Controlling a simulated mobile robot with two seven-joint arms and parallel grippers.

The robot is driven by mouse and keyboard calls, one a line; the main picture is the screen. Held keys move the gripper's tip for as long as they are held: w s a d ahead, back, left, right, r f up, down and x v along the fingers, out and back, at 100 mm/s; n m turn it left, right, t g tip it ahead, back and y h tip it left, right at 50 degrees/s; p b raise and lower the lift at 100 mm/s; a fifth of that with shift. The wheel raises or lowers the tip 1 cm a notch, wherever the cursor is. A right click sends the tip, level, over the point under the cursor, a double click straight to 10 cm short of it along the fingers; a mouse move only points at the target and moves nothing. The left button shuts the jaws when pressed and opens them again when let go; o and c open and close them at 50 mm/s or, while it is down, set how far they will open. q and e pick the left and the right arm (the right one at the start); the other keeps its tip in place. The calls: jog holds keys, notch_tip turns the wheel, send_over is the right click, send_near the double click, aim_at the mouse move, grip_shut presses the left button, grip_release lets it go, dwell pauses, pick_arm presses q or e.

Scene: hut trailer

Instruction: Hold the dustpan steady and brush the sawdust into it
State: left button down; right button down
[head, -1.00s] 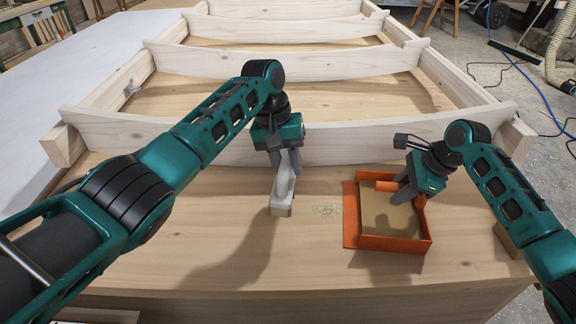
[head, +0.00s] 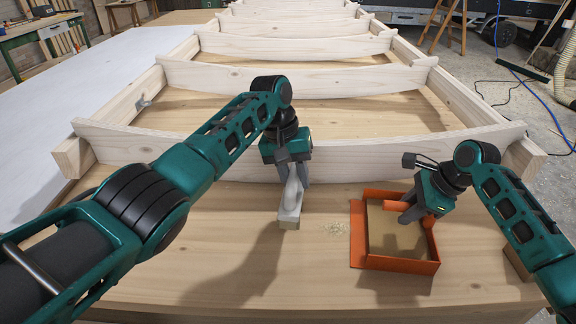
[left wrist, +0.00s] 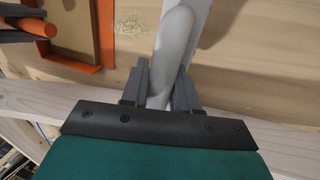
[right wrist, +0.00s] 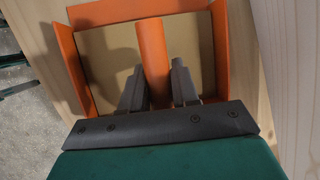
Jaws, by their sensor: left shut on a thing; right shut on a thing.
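My left gripper (head: 292,182) is shut on the pale grey handle of the brush (head: 289,214). The brush points down at the board, left of the sawdust, with a gap between them; its handle also shows in the left wrist view (left wrist: 172,50). The sawdust (head: 335,229) is a small pale patch on the wood, just left of the dustpan. The orange dustpan (head: 395,265) lies on the board. My right gripper (head: 408,212) is shut on the dustpan's orange handle, seen between the fingers in the right wrist view (right wrist: 152,55). I see no sawdust in the pan.
A pale wooden crosspiece (head: 350,160) stands upright behind both grippers, with more ribs beyond it. A small wooden block (head: 518,263) lies right of the dustpan, partly behind my right arm. The board in front (head: 250,285) is clear.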

pick_arm(q)
jog(key=shift+w+d, duration=0.25)
jog(key=shift+w, duration=0.05)
jog(key=shift+f, duration=2.35)
jog(key=shift+r, duration=0.1)
jog(key=a+v, duration=0.1)
jog(key=v, duration=0.6)
jog(key=shift+w+a, duration=0.1)
